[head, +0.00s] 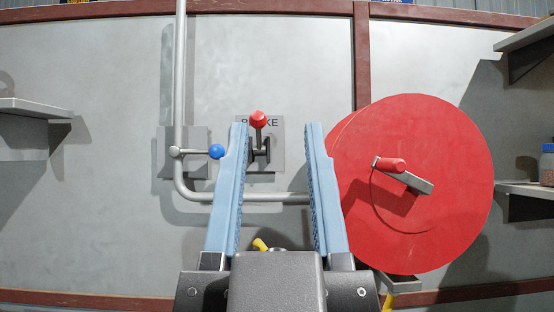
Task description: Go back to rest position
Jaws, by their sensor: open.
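My gripper (280,128) is in the lower middle of the head view, with its two long blue fingers pointing up and spread apart. Nothing is held between the fingers. Behind the gap is a brake lever with a red ball knob (258,119) on a grey plate (276,160) whose lettering is partly covered. The left finger overlaps part of that plate. I cannot tell how far the fingertips are from the wall.
A large red disc (450,180) with a crank handle (392,165) stands right of my gripper, partly behind the right finger. A grey pipe (180,70) and a lever with a blue knob (216,152) are at left. Shelves (35,108) jut out at both sides.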

